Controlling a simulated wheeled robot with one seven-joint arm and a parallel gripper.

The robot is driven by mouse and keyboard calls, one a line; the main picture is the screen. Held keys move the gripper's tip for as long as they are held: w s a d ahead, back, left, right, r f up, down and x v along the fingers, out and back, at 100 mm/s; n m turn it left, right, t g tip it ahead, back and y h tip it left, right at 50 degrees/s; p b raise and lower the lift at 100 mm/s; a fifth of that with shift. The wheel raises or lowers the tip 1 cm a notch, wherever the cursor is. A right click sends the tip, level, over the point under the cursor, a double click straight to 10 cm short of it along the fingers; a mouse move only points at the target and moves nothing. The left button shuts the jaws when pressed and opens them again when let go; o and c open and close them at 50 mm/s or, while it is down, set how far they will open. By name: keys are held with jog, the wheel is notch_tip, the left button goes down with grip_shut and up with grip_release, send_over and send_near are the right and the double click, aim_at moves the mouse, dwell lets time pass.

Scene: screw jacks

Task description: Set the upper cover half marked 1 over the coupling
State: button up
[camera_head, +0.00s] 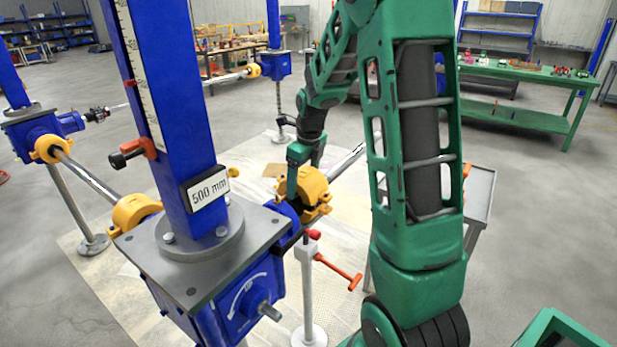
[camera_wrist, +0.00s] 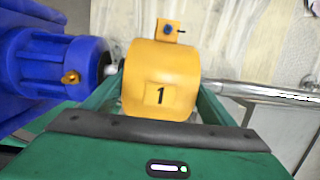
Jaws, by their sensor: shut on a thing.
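The yellow upper cover half marked 1 (camera_wrist: 160,75) shows its label and one bolt lug in the wrist view. My gripper (camera_wrist: 160,102) is shut on it, with a green finger at each side. The cover spans the gap between the blue gearbox's hub (camera_wrist: 88,65) on the left and the silver shaft (camera_wrist: 265,92) on the right. In the head view the cover (camera_head: 314,184) is beside the near blue jack (camera_head: 215,290), partly behind my gripper (camera_head: 293,178). The coupling is hidden under it; I cannot tell whether the cover is seated.
A stand with a red-orange handle (camera_head: 338,270) is below the cover. Another yellow cover (camera_head: 135,211) is at the left on a shaft. The tall blue column (camera_head: 170,110) marked 500 mm stands close by. A grey table (camera_head: 480,200) is at the right; a green bench (camera_head: 520,75) is behind.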

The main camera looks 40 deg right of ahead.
jog(key=f, duration=0.1)
jog(key=s+f, duration=0.1)
jog(key=f, duration=0.1)
jog(key=shift+s+a+f+g, duration=0.25)
jog(key=shift+s+a+g, duration=0.05)
jog(key=shift+s+g, duration=0.1)
jog(key=o, duration=1.3)
jog(key=shift+o, duration=0.5)
jog(key=w+r, duration=0.1)
jog(key=r, duration=0.1)
jog(key=w+r, duration=0.2)
jog(key=r, duration=0.1)
jog(key=shift+d+r, duration=0.3)
jog(key=shift+r, duration=0.05)
jog(key=shift+t, duration=0.4)
jog(key=r, duration=0.1)
jog(key=s+r, duration=0.1)
jog(key=r, duration=0.1)
jog(key=s+r, duration=0.1)
jog(key=shift+s+r, duration=0.2)
jog(key=shift+r, duration=0.15)
jog(key=shift+w, duration=0.25)
jog(key=shift+s+r, duration=0.35)
jog(key=shift+r, duration=0.05)
jog(key=shift+s, duration=0.1)
